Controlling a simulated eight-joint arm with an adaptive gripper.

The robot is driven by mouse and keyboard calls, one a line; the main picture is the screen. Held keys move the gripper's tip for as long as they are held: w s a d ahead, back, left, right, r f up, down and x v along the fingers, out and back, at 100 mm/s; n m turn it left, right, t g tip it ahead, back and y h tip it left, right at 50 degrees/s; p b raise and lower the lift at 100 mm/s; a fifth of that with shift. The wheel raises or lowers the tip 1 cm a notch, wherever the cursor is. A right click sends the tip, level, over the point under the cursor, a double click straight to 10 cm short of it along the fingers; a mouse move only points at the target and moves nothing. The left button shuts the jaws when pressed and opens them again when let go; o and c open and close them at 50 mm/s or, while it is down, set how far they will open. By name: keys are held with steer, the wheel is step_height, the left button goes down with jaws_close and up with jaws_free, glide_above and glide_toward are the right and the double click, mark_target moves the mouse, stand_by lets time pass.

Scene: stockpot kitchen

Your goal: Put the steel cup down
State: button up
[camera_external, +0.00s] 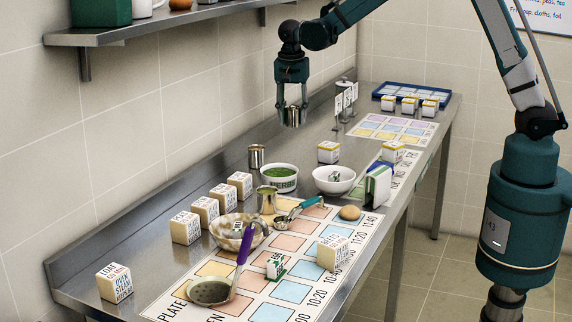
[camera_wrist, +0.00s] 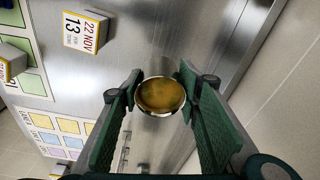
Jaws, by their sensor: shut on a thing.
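My gripper (camera_external: 292,100) is shut on a steel cup (camera_external: 292,117) and holds it upright above the steel counter (camera_external: 215,165), near the wall side. In the wrist view the steel cup (camera_wrist: 161,95) sits between the two green fingers of my gripper (camera_wrist: 158,92). Its round mouth faces the camera and shows a yellowish-brown inside; I cannot tell whether that is contents or a reflection. Bare counter (camera_wrist: 170,40) shows below and around the cup.
Another small steel cup (camera_external: 256,156) stands near the wall, and a taller one (camera_external: 267,200) stands nearer the front. A green-filled bowl (camera_external: 279,178), a white bowl (camera_external: 334,180) and a labelled block (camera_external: 328,152) stand nearby. A card holder (camera_external: 344,103) stands right of my gripper.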

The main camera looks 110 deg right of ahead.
steer(key=w+a+n+p, duration=0.1)
steer(key=w+a+n, duration=0.2)
steer(key=w+a, duration=0.75)
steer(key=w+a+n+t, duration=0.1)
steer(key=w+a+n, duration=0.1)
steer(key=w+a, duration=0.8)
steer(key=w+a+n+p, duration=0.1)
steer(key=w+a+n, duration=0.35)
steer(key=a, duration=1.05)
steer(key=w+a+n, duration=0.1)
steer(key=w+a, duration=0.1)
steer(key=a, duration=0.6)
steer(key=w+a+n, duration=0.1)
steer(key=w+a, duration=0.1)
steer(key=a, duration=0.6)
steer(key=w+a+n, duration=0.1)
steer(key=w+a, duration=0.1)
steer(key=a, duration=0.7)
steer(key=shift+w+r+t+p, duration=0.15)
steer(key=shift+t+p, duration=0.15)
steer(key=shift+p, duration=0.1)
steer(key=s+a+n, duration=0.1)
steer(key=a+n, duration=0.3)
steer(key=a, duration=1.9)
steer(key=shift+s+p, duration=0.35)
steer(key=shift+p, duration=0.05)
steer(key=shift+f, duration=3.15)
